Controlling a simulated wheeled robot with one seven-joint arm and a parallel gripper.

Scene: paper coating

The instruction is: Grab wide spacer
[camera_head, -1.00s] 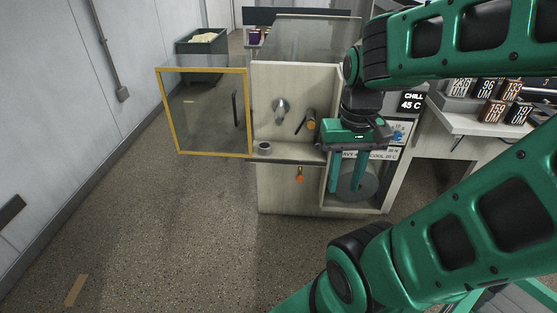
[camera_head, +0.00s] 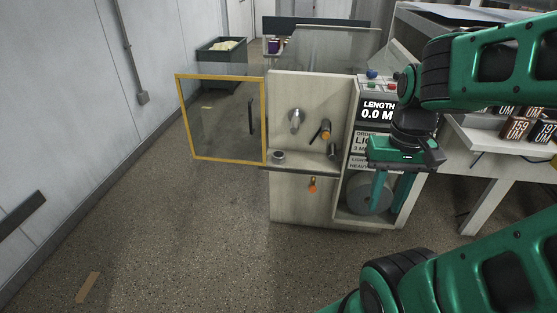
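A small grey ring (camera_head: 278,156) sits on the narrow shelf of the pale machine cabinet (camera_head: 315,208). It may be the wide spacer, but no label shows. Above it, a metal spindle (camera_head: 296,120) and a dark lever with an orange-brown end (camera_head: 325,132) stick out of the panel. My gripper (camera_head: 390,208) points down with its two green fingers apart and nothing seen between them. It appears in front of the cabinet's right side, to the right of the ring and apart from it.
A yellow-framed clear door (camera_head: 266,120) stands open at the left of the cabinet. An orange-tipped knob (camera_head: 312,186) is under the shelf. A grey roll (camera_head: 368,195) sits in the lower opening behind my fingers. Bare floor (camera_head: 190,240) lies in front and left.

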